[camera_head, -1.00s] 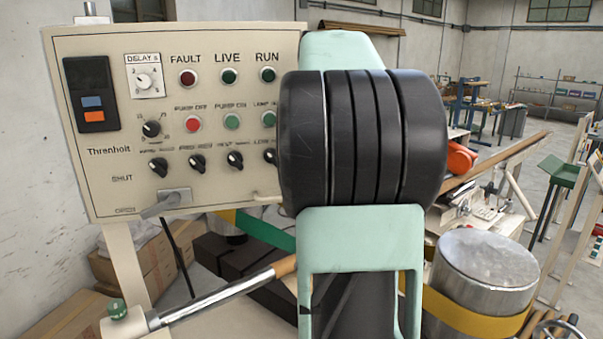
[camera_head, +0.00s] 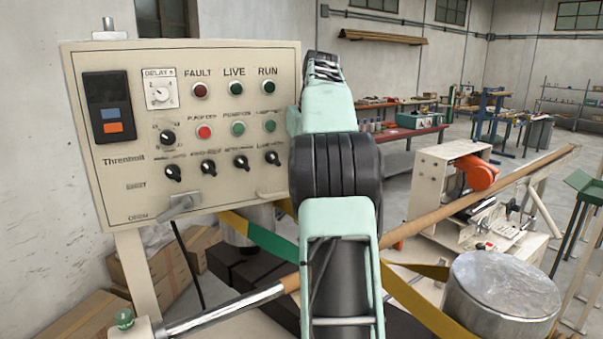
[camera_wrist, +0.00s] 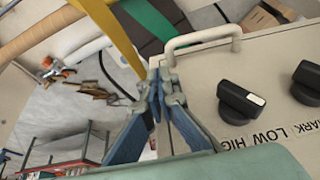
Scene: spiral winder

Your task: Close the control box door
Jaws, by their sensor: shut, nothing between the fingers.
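The control box door (camera_head: 140,195) is a cream panel with lamps, knobs and a dark switch block, at the left in the head view. A cream bar handle (camera_head: 272,193) is at its lower right, and a grey latch lever (camera_head: 180,204) at its lower left. In the wrist view the door (camera_wrist: 275,55) fills the right side, with the handle (camera_wrist: 202,36) at the top. My gripper (camera_wrist: 157,85) is shut and empty, its blue-padded fingers beside the door's edge, below the handle. Contact is unclear. In the head view my arm hides the gripper.
A metal drum (camera_head: 500,290) with a yellow band stands at lower right. A green and yellow strap (camera_head: 262,238) passes below the door.

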